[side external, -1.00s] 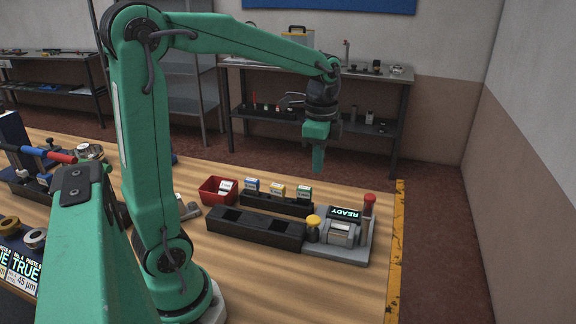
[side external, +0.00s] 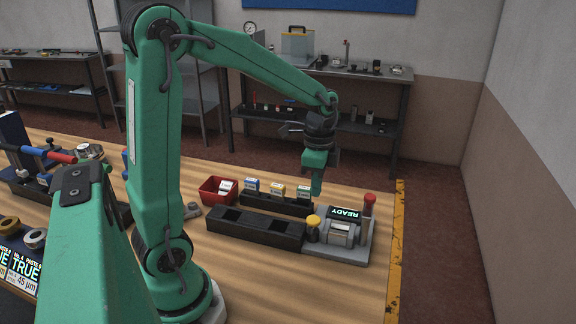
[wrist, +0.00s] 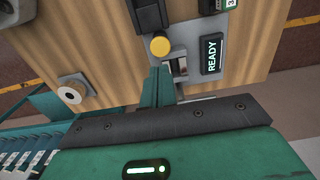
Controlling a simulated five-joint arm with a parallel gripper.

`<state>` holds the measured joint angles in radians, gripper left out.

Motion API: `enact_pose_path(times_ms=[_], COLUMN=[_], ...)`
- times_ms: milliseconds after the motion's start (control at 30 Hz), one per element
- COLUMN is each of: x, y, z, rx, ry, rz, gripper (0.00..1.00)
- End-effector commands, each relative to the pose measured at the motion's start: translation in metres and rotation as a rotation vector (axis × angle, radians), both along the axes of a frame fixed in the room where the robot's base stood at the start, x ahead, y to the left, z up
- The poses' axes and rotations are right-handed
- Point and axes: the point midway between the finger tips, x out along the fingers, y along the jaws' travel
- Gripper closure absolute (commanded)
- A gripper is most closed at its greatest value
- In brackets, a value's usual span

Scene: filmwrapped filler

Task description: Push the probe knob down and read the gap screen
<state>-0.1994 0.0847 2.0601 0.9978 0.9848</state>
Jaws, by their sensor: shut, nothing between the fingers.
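The grey gauge station (side external: 350,254) stands at the right end of the table. Its dark screen (side external: 345,213) shows READY in lit letters; the screen is also in the wrist view (wrist: 212,53). A yellow-capped knob (side external: 313,221) is at its left side and shows in the wrist view (wrist: 160,46). A red-topped post (side external: 369,199) stands at its right back corner. I cannot tell which of these is the probe knob. My gripper (side external: 316,191) is shut and empty, pointing down above the station, apart from it. In the wrist view its fingers (wrist: 156,88) cover part of the station.
A long black slotted holder (side external: 255,230) adjoins the station on the left. Behind it, small boxes (side external: 277,191) stand in a black rack, beside a red bin (side external: 218,190). A yellow-striped table edge (side external: 398,235) lies to the right.

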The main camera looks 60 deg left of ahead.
Motion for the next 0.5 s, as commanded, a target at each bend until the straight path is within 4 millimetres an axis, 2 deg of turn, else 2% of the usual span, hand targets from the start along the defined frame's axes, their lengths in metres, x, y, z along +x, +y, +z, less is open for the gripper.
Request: enact_pose_path(times_ms=[300, 500], x=[-0.001, -0.001], y=[0.0, 0.001], z=[-0.049, -0.067], rx=[-0.001, -0.001], ry=[0.005, 0.002], rz=[0.0, 0.0], gripper=[1.0, 1.0])
